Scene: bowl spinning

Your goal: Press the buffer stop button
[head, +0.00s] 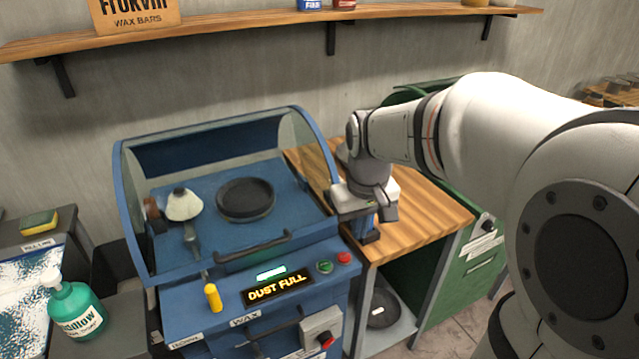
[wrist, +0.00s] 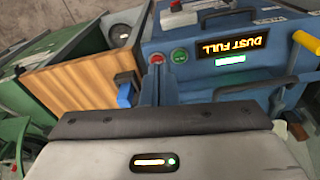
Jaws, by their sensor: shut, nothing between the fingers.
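The blue machine's front panel has a red button (head: 344,257) with a green button (head: 325,266) to its left. In the wrist view the red button (wrist: 155,58) appears just beyond my fingertips, with the green button (wrist: 179,55) to its right. Another red button (head: 326,340) sits on a grey box lower on the machine front. I cannot read a label naming the stop button. My gripper (head: 352,212) is shut and empty, above and behind the panel's right end. In the wrist view my fingers (wrist: 156,76) point toward the red button, with no contact visible.
A display (head: 278,287) reads "DUST FULL". A clear hood with a dark handle (head: 252,248) covers the bowl (head: 246,199). A yellow-handled lever (head: 213,297) stands at the panel's left. A blue-and-black fixture (wrist: 125,90) stands on the wooden bench (head: 430,215).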

